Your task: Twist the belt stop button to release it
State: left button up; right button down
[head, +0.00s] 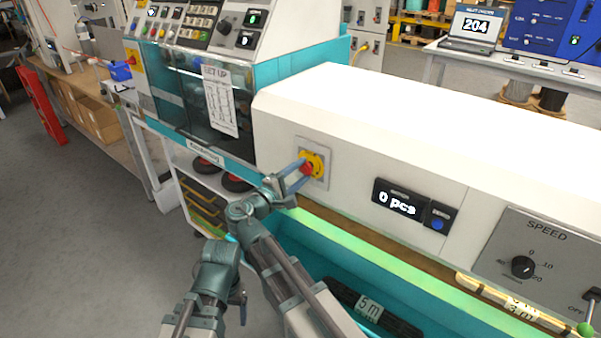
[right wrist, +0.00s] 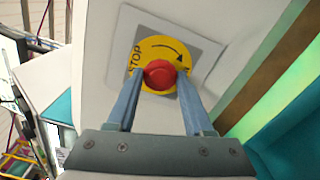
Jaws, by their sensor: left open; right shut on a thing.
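The belt stop button (right wrist: 159,75) is a red mushroom knob on a yellow disc marked STOP with a curved arrow. It sits on a grey plate on the white machine housing, and it also shows in the head view (head: 307,169). My right gripper (head: 303,168) reaches the button, its two blue-grey fingers (right wrist: 160,84) on either side of the red knob and shut on it. My left gripper (head: 241,298) hangs low in front of the machine, away from the button; its fingers are hard to make out and nothing shows in it.
Right of the button are a counter display (head: 398,200) reading 0 pcs and a SPEED dial (head: 522,267). A teal trough (head: 310,250) runs below the housing. A teal-framed cabinet with a control panel (head: 195,25) stands at the left. Grey floor (head: 80,230) is clear at left.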

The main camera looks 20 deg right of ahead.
jog(key=shift+m, duration=0.6)
jog(key=shift+c, duration=1.4)
grip_release()
jog(key=shift+s, duration=0.1)
